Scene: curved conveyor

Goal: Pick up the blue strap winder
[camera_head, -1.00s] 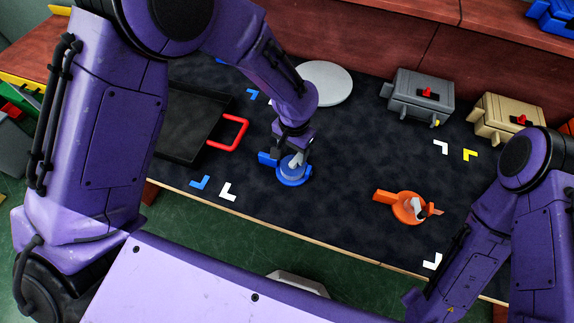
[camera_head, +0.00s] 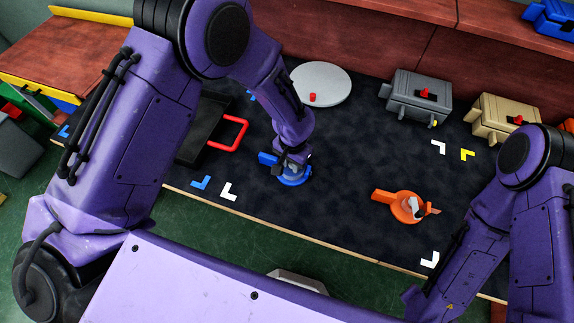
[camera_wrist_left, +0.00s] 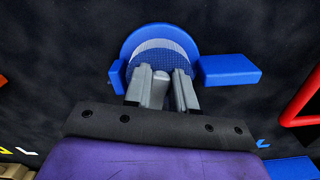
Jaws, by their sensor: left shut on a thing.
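The blue strap winder (camera_head: 292,178) lies on the dark mat, left of the middle in the head view. My left gripper (camera_head: 288,165) is right over it, pointing down. In the left wrist view the winder (camera_wrist_left: 229,69) shows its round blue body, a mesh-like top and a side handle. The fingers of my left gripper (camera_wrist_left: 160,88) are shut on its grey central part. I cannot tell whether the winder is off the mat. My right arm is at the lower right of the head view, and its fingertips do not show clearly.
An orange winder (camera_head: 402,206) lies to the right. A black tray (camera_head: 190,148) with a red handle (camera_head: 240,134) is close on the left. A white disc (camera_head: 334,80) and grey (camera_head: 418,98) and tan (camera_head: 492,124) boxes stand at the back. The mat between the winders is clear.

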